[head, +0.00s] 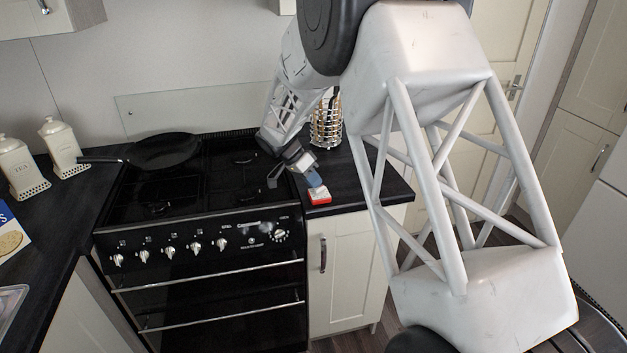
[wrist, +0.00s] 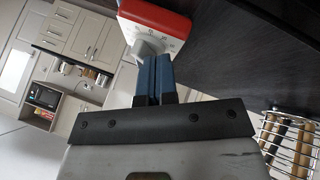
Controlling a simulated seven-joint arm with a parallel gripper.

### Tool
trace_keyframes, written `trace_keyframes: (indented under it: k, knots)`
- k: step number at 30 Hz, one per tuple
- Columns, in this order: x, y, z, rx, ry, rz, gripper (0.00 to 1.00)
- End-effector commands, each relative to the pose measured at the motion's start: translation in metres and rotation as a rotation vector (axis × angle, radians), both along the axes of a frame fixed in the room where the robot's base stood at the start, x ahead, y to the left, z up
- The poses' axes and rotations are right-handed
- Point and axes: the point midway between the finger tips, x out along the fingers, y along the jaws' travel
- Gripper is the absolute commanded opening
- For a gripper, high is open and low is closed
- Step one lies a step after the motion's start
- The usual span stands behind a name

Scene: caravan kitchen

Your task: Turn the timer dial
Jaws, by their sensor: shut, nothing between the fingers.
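The timer (head: 319,195) is a small red and white block on the dark counter to the right of the stove, near the counter's front edge. In the wrist view the timer (wrist: 155,28) shows a white face with markings and a grey dial (wrist: 149,47) sticking out of it. My gripper (head: 316,183) is just above the timer in the head view. In the wrist view the blue fingertips of my gripper (wrist: 154,62) are together and empty, right by the dial. I cannot tell whether they touch it.
A black stove (head: 205,235) with a frying pan (head: 165,151) on top stands left of the timer. A wire rack (head: 327,125) stands behind on the same counter, and shows in the wrist view (wrist: 288,140). White canisters (head: 62,145) are far left.

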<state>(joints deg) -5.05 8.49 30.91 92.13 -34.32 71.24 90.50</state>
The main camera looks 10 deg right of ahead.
Motion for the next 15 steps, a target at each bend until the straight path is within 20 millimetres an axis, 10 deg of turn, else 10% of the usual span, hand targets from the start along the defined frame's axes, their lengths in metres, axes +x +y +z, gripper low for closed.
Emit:
trace_keyframes:
  k: [15]
  knots:
    - [0.0057, 0.0034, -0.0007, 0.0, 0.001, 0.001, 0.0]
